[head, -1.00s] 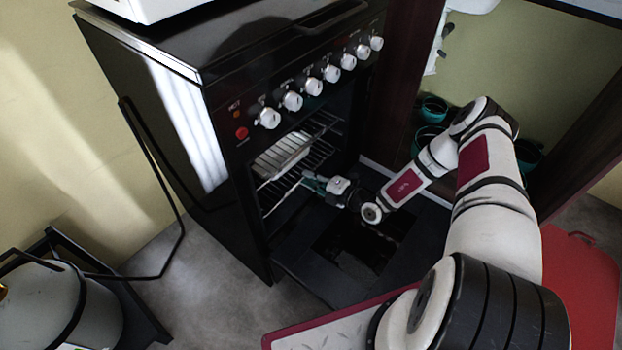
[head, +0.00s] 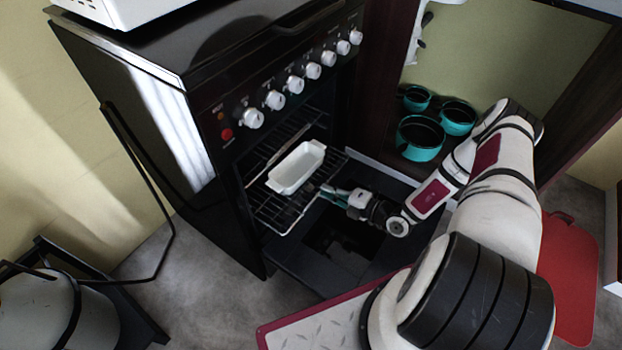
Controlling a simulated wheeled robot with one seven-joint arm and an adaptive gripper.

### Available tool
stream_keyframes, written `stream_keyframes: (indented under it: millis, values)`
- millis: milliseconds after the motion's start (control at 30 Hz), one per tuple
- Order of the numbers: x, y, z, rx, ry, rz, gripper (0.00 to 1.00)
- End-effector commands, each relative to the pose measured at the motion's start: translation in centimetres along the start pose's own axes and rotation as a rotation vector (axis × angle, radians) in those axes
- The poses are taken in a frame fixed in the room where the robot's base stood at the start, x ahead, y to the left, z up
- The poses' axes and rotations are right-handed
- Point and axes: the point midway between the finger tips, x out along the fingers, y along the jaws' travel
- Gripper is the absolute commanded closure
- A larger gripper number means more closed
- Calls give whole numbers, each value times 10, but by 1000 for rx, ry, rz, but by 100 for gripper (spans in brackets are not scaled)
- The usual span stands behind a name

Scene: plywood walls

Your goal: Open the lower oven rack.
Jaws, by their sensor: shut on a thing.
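The black oven (head: 205,150) stands with its door (head: 310,268) folded down flat. The lower rack (head: 272,218) is a wire grid that sticks well out of the oven over the open door. A white baking dish (head: 297,168) stands upright on this rack. Another rack edge (head: 272,158) shows above and behind it, inside the oven. My gripper (head: 325,192) is at the front right edge of the lower rack, its teal fingers shut on the rack's front wire. The exact contact is small and partly hidden by the fingers.
Several teal pots (head: 420,138) stand on a shelf right of the oven. A red board (head: 568,275) lies on the floor at the right. A gas cylinder (head: 45,305) and a black bent bar (head: 150,180) are at the left. Grey floor is free left of the door.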

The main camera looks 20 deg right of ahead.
Motion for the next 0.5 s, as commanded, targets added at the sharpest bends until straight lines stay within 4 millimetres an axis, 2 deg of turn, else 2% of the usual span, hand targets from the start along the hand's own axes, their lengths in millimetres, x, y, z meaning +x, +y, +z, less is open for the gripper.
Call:
stream_keyframes:
  millis: [33,200,500]
  values:
    - [-15,-3,2,3,-5,-3,100]
    - [-56,-12,2,1,-5,-3,100]
    - [-105,-22,1,1,-2,-2,100]
